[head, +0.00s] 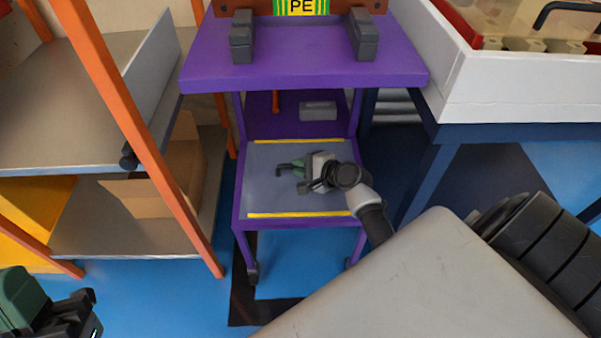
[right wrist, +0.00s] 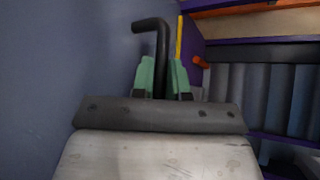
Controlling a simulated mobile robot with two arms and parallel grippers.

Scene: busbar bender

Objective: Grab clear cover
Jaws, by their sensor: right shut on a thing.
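The clear cover (head: 265,193) shows as a flat grey-blue sheet with yellow strips along two edges, at the lower level of the purple cart. A dark bent handle (head: 283,166) stands out at its middle. My right gripper (head: 293,168) is at this handle, and its green fingers are shut on it. In the right wrist view the black handle (right wrist: 152,25) rises between the green fingertips (right wrist: 161,80), beside the grey-blue surface. My left gripper (head: 88,310) is at the lower left corner, partly cut off, away from the cart; its jaws are unclear.
The purple cart (head: 300,70) has an upper shelf with two dark blocks above the cover. A grey block (head: 318,111) lies behind the cover. An orange-framed rack (head: 130,110) with a cardboard box (head: 160,190) stands left. A white-sided table (head: 520,95) stands right. Blue floor is open in front.

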